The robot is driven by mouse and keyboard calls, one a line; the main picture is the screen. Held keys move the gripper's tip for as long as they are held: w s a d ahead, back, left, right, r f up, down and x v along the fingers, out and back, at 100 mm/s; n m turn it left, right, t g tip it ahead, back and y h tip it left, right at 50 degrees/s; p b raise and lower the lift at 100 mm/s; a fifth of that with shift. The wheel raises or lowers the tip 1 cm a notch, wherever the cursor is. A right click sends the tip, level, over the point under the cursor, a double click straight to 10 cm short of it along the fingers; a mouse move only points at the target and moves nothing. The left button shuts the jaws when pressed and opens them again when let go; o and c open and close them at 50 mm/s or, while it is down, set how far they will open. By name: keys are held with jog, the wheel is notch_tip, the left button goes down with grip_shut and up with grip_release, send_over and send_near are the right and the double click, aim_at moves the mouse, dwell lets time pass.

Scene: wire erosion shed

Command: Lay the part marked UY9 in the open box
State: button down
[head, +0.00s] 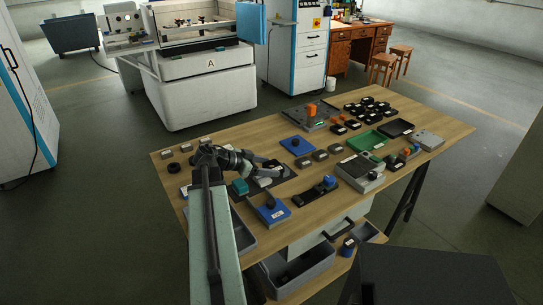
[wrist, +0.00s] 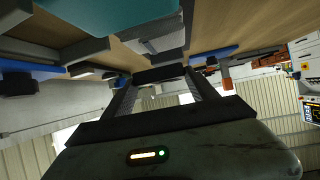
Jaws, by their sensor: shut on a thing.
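My gripper (head: 277,164) is over the left half of the wooden table, low above a dark plate (head: 272,182). In the wrist view my gripper (wrist: 160,85) has its two fingers on either side of a dark block (wrist: 160,74), and it is shut on it. No marking can be read on this block, so I cannot tell whether it is UY9. A green open tray (head: 367,140) and a black open tray (head: 397,127) lie on the right half of the table. I cannot tell which container is the open box.
A teal block (head: 240,187) and a blue fixture (head: 271,209) stand near my arm. Blue plate (head: 298,145), grey blocks (head: 320,155), black fixture (head: 314,190) and grey box (head: 360,171) crowd the middle. A grey bin (head: 298,272) is below the front edge.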

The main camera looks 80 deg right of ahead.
jog(key=w+d, duration=0.2)
jog(key=d, duration=0.1)
jog(key=w+d, duration=0.2)
jog(key=d, duration=0.2)
jog(key=w+d+f+b, duration=0.1)
jog(key=w+d, duration=0.1)
jog(key=d, duration=0.1)
jog(key=shift+w+d, duration=0.15)
jog(key=shift+w, duration=0.05)
notch_tip(320, 180, down, 4)
jog(key=b, duration=0.3)
jog(key=shift+b, duration=0.4)
jog(key=shift+r, duration=0.2)
jog(key=shift+f, duration=0.15)
jog(key=shift+c, duration=1.1)
grip_release()
